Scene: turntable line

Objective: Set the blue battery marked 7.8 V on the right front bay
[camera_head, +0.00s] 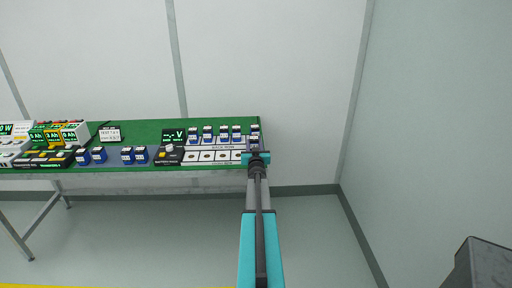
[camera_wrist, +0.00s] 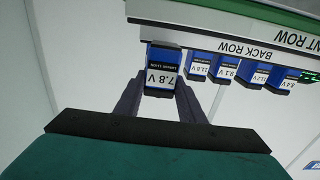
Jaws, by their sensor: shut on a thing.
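My gripper (camera_head: 256,158) is at the right end of the green table. In the wrist view my gripper (camera_wrist: 160,100) is shut on the blue battery marked 7.8 V (camera_wrist: 162,78), with a finger on each side and the white label facing the camera. Its far end overlaps the white strip; I cannot tell whether it touches. The front row has white bays with round dark spots, such as this front bay (camera_head: 237,155). My gripper covers the row's right end, so the right front bay is hidden in the head view.
Several other blue batteries (camera_head: 208,134) stand in the back row, also seen beside the held one (camera_wrist: 197,66). A meter showing V (camera_head: 174,136) stands left of the bays. More blue batteries (camera_head: 134,155) and boxed devices (camera_head: 58,135) stand further left. The wall behind is clear.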

